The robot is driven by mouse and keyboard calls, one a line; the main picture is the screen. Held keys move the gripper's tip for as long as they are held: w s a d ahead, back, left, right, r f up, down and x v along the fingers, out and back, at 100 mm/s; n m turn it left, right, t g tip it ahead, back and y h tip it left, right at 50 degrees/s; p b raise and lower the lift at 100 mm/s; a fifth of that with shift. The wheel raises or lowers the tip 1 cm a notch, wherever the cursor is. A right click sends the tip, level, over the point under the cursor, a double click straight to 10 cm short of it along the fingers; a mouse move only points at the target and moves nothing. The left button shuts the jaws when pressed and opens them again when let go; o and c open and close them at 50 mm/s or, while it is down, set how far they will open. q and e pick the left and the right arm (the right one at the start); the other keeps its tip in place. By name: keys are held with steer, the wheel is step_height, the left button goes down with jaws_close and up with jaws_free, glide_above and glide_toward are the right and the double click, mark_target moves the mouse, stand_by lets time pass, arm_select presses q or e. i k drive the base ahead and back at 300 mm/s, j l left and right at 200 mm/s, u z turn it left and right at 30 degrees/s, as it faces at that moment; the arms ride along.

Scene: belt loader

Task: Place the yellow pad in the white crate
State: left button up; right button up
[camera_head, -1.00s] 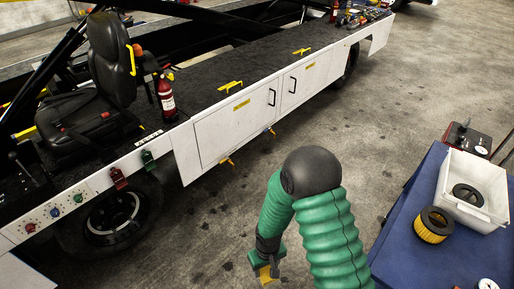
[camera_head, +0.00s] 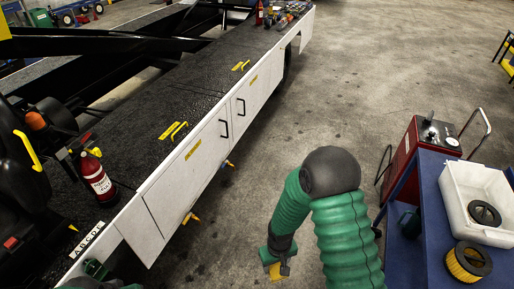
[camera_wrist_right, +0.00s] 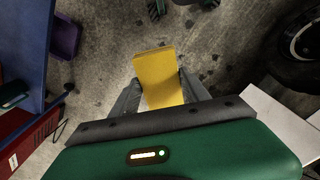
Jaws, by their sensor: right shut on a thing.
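The yellow pad (camera_wrist_right: 155,66) is a flat yellow block between the two fingers of my right gripper (camera_wrist_right: 160,88) in the right wrist view. The right gripper (camera_head: 277,268) is shut on it. In the head view only a small part of the pad (camera_head: 275,271) shows at the gripper, low over the concrete floor and left of the blue cart. The white crate (camera_head: 453,200) stands on the blue cart at the right, away from the gripper. A dark ring (camera_head: 484,214) lies inside the crate.
A yellow and black round filter (camera_head: 468,262) sits on the blue cart (camera_head: 433,225) in front of the crate. A red machine (camera_head: 412,165) stands behind the cart. The belt loader (camera_head: 200,160) fills the left. Open floor lies between loader and cart.

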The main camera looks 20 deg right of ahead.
mark_target(468, 195)
steer(key=i+l+z, duration=0.3)
steer(key=z, duration=0.15)
steer(key=i+l+z, duration=0.1)
steer(key=i+z, duration=0.75)
steer(key=i+j+z, duration=0.15)
steer(key=i+z, duration=0.3)
steer(key=i+j+z, duration=0.3)
steer(key=z, duration=0.15)
steer(key=i, duration=0.1)
